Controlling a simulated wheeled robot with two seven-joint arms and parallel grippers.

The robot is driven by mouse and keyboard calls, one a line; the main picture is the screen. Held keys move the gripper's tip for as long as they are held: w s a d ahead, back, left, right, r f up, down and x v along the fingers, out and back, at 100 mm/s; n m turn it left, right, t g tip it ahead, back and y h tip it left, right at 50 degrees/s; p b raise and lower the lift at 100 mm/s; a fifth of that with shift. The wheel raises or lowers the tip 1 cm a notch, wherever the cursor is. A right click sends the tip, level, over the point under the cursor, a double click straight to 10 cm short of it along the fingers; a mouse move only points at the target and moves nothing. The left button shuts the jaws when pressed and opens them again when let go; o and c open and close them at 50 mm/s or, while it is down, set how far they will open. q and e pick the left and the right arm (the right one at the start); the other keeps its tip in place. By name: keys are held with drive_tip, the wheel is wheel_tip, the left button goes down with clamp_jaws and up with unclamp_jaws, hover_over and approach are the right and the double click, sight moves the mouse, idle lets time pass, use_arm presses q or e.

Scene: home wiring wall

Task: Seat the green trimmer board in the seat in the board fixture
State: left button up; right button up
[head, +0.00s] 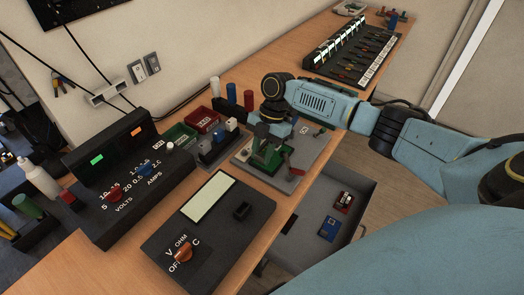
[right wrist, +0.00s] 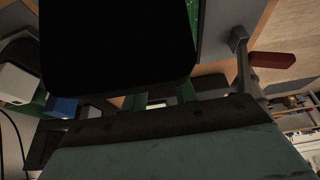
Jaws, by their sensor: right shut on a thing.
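My right gripper (head: 268,134) points down over the board fixture (head: 313,150), a grey plate on the bench near its front edge. It is shut on the green trimmer board (head: 266,157), which shows below the fingers at the fixture. A strip of green board also shows in the right wrist view (right wrist: 195,14), beside a large dark shape that hides most of it. I cannot tell whether the board touches the seat, which is hidden. A red-handled lever (head: 295,170) stands beside the board; its handle shows in the right wrist view (right wrist: 272,60). My left gripper is not in view.
A black meter (head: 228,240) and a power supply (head: 120,175) stand left of the fixture. An open drawer (head: 350,185) with small boards is below the bench front. A dark slotted panel (head: 355,50) is farther back.

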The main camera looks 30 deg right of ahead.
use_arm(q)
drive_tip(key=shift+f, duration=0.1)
use_arm(e)
drive_tip(key=shift+f, duration=0.15)
drive_tip(key=o, duration=1)
drive_tip(key=shift+o, duration=0.2)
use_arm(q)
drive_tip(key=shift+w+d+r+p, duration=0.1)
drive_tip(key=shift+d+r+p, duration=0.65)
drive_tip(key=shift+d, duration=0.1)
use_arm(e)
drive_tip(key=v, duration=1.3)
drive_tip(key=shift+r, duration=0.2)
drive_tip(key=shift+d, duration=0.1)
